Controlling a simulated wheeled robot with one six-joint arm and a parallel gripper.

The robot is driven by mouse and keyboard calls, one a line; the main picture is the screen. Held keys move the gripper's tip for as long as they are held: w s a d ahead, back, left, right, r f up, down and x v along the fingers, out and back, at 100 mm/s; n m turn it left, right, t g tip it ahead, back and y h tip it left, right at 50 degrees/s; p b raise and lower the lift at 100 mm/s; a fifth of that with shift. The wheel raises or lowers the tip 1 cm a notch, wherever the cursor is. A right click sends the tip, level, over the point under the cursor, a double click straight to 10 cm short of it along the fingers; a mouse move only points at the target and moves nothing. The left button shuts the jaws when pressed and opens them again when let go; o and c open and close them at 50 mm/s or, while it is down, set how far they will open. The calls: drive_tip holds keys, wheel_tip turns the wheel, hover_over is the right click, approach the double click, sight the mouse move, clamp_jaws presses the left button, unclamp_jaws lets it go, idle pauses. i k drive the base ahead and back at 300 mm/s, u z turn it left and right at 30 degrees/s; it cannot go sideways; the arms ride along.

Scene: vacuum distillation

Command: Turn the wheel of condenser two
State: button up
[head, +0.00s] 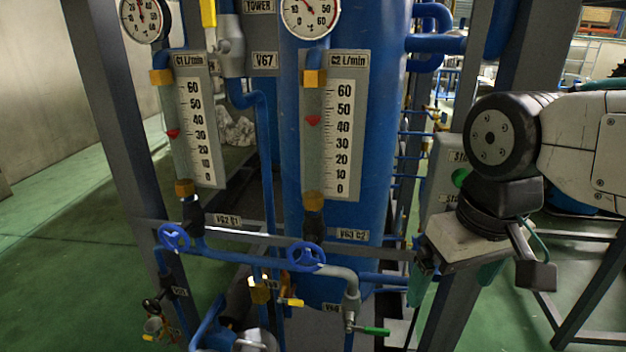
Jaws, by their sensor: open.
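The blue wheel of condenser two (306,257) sits at lower centre, below the C2 flow gauge (333,140) and beside the V63 C2 label (352,235). My gripper (455,278) is at the right, pointing down, with its jaws apart and nothing seen between them. It is well to the right of the wheel in the picture and does not touch it. A similar blue wheel (174,238) sits to the left, by the V62 C1 label (227,220).
A grey frame post (118,130) stands at the left, and a large blue tank (375,120) is behind the gauges. A green-handled valve (372,330) is below the wheel. A grey box (440,180) with a green button is beside my arm. Green floor (60,250) is clear at left.

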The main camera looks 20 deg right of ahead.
sight(306, 256)
drive_tip(key=u, duration=2.15)
drive_tip(key=k, duration=1)
drive_tip(key=z, duration=1.75)
drive_tip(key=i, duration=0.5)
drive_tip(key=u, duration=0.05)
